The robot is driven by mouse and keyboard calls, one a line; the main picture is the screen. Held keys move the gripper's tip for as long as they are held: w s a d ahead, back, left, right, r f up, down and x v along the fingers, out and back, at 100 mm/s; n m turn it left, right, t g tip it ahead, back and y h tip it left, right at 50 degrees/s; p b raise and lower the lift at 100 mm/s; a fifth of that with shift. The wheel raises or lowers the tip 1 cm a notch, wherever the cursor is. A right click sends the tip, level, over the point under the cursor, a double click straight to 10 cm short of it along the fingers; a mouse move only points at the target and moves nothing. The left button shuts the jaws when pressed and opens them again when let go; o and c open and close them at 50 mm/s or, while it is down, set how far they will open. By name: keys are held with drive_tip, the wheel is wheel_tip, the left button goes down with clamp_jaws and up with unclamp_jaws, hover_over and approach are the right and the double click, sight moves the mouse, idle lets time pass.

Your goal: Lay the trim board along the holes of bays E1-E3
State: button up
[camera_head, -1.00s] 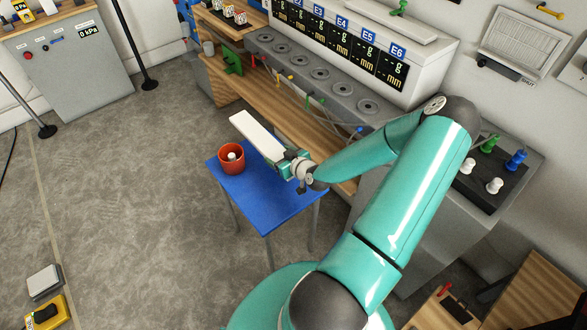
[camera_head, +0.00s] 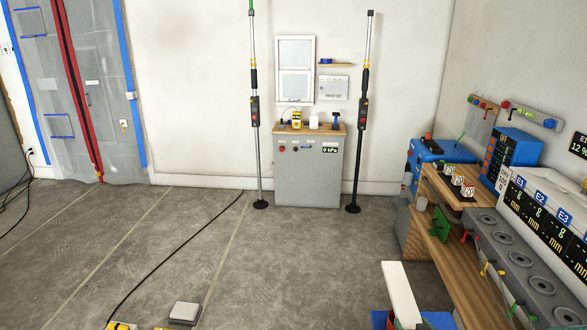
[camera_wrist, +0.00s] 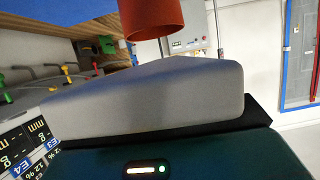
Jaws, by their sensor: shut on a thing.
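The trim board (camera_head: 402,295) is a long pale board at the bottom of the head view. It fills the middle of the wrist view as a light grey slab (camera_wrist: 170,95). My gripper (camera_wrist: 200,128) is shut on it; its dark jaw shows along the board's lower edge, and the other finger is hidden. The bays E1 (camera_head: 517,182), E2 (camera_head: 541,198) and E3 (camera_head: 565,217) have labelled displays on the right. Round holes (camera_head: 515,250) line the grey ledge (camera_head: 492,240) before them. The board is apart from this ledge, to its left.
A red pot (camera_wrist: 150,18) is close beyond the board in the wrist view. Coloured levers (camera_head: 487,268) stick out along the ledge's front. A grey cabinet (camera_head: 308,175) stands between two poles. The floor at left is largely open.

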drive_tip(key=a+r+n+y, duration=0.1)
drive_tip(key=a, duration=2)
drive_tip(key=shift+w, duration=0.25)
drive_tip(key=shift+d, duration=0.15)
